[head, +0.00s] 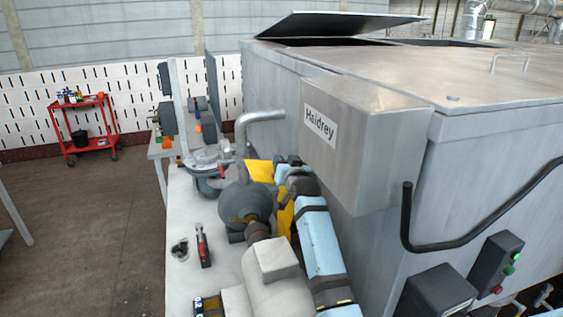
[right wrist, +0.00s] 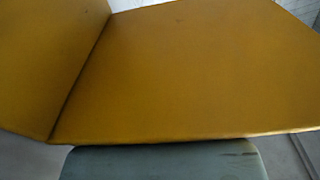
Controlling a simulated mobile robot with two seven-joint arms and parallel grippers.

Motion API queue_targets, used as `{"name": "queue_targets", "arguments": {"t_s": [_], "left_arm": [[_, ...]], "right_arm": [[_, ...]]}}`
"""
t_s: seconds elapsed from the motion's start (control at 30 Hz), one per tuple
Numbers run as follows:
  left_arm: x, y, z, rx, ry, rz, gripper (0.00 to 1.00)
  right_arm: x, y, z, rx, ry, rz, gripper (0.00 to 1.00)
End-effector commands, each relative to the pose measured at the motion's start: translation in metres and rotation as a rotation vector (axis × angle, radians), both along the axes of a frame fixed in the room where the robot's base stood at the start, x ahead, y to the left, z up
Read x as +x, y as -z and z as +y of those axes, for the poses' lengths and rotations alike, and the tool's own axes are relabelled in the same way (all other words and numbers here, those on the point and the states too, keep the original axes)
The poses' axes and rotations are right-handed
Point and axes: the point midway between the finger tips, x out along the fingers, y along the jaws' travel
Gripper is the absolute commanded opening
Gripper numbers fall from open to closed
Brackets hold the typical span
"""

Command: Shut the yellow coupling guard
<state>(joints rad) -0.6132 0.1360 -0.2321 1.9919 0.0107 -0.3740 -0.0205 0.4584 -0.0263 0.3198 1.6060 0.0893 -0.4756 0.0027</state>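The yellow coupling guard (head: 262,171) shows in the head view beside the grey pump (head: 245,203). One yellow face is tilted up behind the pump, and another yellow part shows between the pump and my light-blue right arm. The shaft coupling between pump and motor (head: 275,270) is uncovered. In the right wrist view the guard (right wrist: 200,70) fills most of the picture, as two flat faces meeting at a fold, very close to the camera. A grey rounded block shows below its lower edge. My right gripper's fingertips cannot be made out. My left gripper is out of view.
A large grey metal housing (head: 480,150) marked Haidrey stands right of the pump, close to my right arm. A red-and-grey tool (head: 203,246) lies on the pale bench. A bent pipe (head: 258,118) rises behind the pump. A red cart (head: 85,125) stands far left on open floor.

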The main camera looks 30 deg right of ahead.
Motion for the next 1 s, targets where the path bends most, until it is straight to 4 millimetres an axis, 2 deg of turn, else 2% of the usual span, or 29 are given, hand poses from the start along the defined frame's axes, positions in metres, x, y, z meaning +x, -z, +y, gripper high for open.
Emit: {"name": "queue_targets", "arguments": {"t_s": [0.13, 0.3, 0.67, 0.87, 1.0], "left_arm": [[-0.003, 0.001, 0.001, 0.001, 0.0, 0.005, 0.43], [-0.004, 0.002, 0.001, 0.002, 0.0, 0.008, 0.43], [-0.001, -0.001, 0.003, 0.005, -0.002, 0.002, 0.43], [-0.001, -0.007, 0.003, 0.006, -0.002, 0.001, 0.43], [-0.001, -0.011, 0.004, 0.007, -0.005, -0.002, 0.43]], "right_arm": [[0.0, 0.0, 0.0, 0.0, 0.0, 0.0, 0.36], [0.0, 0.0, 0.0, 0.0, 0.0, 0.0, 0.0], [0.001, -0.001, 0.005, -0.022, -0.001, 0.005, 0.0], [0.007, -0.001, 0.026, -0.111, -0.004, 0.027, 0.0], [0.012, 0.003, 0.047, -0.208, -0.004, 0.05, 0.0]]}}
